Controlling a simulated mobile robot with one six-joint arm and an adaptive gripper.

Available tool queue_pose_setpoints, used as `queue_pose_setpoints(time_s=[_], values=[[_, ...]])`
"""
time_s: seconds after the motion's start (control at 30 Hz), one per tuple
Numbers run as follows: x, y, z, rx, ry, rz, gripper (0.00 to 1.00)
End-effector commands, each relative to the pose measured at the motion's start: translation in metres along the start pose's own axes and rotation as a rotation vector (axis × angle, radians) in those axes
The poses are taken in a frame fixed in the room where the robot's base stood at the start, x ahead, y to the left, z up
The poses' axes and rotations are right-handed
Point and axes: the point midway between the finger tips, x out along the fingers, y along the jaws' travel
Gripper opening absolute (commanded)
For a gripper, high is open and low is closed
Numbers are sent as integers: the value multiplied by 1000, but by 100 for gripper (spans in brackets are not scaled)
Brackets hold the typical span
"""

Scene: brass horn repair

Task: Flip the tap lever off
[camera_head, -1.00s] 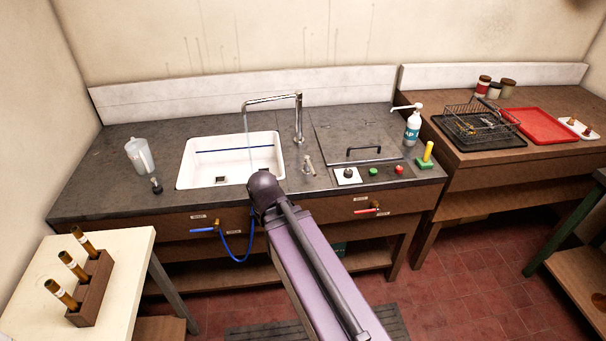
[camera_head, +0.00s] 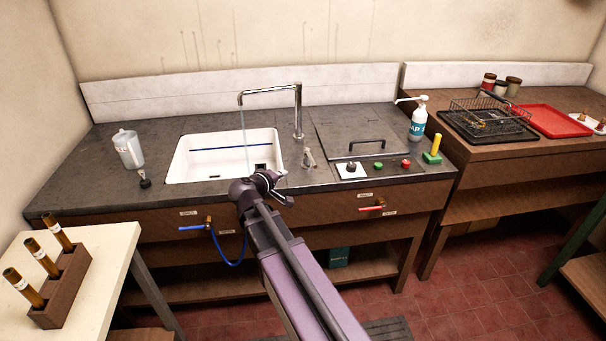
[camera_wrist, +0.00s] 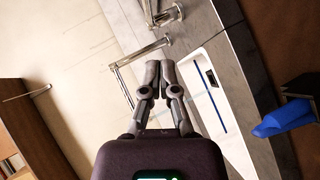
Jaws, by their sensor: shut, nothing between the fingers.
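The chrome tap (camera_head: 298,112) stands behind the sink, and a thin water stream (camera_head: 245,140) falls from its spout into the white basin (camera_head: 190,172). A short silver lever (camera_head: 309,158) stands on the counter just right of the basin. My gripper is in front of the basin's front right corner, left of and nearer than the lever; its fingers are hard to make out there. In the wrist view my gripper (camera_wrist: 160,68) is shut and empty, with the tap spout (camera_wrist: 122,85) beyond it. Metal fittings show at that view's top; I cannot tell whether they include the lever.
A blue-handled valve (camera_head: 191,228) and a red-handled valve (camera_head: 371,210) sit on the counter front. A switch plate (camera_head: 350,171), green and red buttons, and a soap bottle (camera_head: 418,122) stand to the right. A jug (camera_head: 129,150) stands at left.

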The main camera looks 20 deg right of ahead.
Motion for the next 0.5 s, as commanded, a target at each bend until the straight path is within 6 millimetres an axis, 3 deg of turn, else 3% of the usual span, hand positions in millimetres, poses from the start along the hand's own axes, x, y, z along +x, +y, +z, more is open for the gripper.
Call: queue_pose_setpoints(time_s=[0.2,0.5], values=[[5,1,-15,-47,55,83,0],[4,3,-17,-52,61,91,0]])
